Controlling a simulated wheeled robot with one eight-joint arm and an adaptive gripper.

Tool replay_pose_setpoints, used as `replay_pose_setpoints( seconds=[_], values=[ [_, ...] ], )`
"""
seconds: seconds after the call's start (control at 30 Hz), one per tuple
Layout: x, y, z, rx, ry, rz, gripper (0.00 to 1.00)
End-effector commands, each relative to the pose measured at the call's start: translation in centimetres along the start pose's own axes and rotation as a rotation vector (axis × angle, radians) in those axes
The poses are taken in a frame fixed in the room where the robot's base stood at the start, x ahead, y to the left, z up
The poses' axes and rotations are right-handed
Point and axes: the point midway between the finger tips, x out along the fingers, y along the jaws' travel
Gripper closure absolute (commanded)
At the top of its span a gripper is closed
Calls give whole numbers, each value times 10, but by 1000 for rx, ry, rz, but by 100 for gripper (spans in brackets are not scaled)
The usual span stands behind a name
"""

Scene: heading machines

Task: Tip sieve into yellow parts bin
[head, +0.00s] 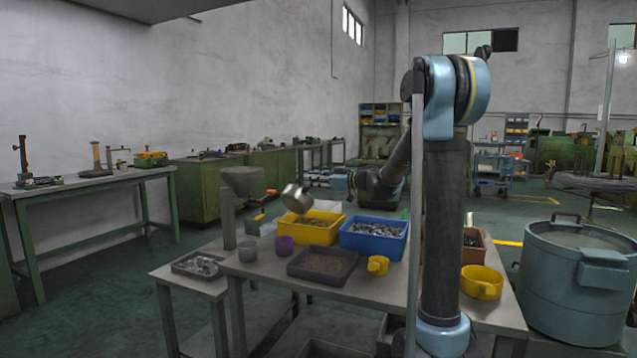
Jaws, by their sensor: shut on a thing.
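The sieve (294,198) is a small metal cup-like vessel. It hangs in the air tilted, above the back left of the yellow parts bin (322,241). My gripper (312,181) reaches in from the right and is shut on the sieve's handle side. The fingers are small here and their exact hold is hard to make out. The yellow bin stands on the table and holds brownish small parts. Whether anything is inside the sieve or falling from it cannot be seen.
A blue bin (373,246) of metal parts stands right of the yellow bin. A dark tray (322,279), purple cup (285,245), grey cup (248,251) and yellow scoop (378,265) are in front. A grey funnel (241,180) on a post stands left of the sieve.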

Motion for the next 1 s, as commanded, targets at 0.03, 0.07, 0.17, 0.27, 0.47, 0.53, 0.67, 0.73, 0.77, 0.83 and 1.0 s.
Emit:
replay_pose_setpoints(
  seconds=[0.03,0.07,0.17,0.27,0.47,0.53,0.67,0.73,0.77,0.83,1.0],
  values=[
    [2,-8,-1,-40,-6,-1,100],
    [2,-12,-1,-68,-11,-1,100],
    [4,-24,1,-159,-25,4,100],
    [7,-37,5,-255,-41,8,100],
    [11,-59,16,-444,-72,16,100],
    [13,-66,22,-510,-82,17,100],
    [15,-78,31,-628,-102,23,100],
    [16,-82,31,-698,-112,25,100],
    [16,-83,31,-724,-116,27,100],
    [16,-86,32,-778,-126,30,100],
    [17,-90,32,-856,-139,33,100]
  ],
)
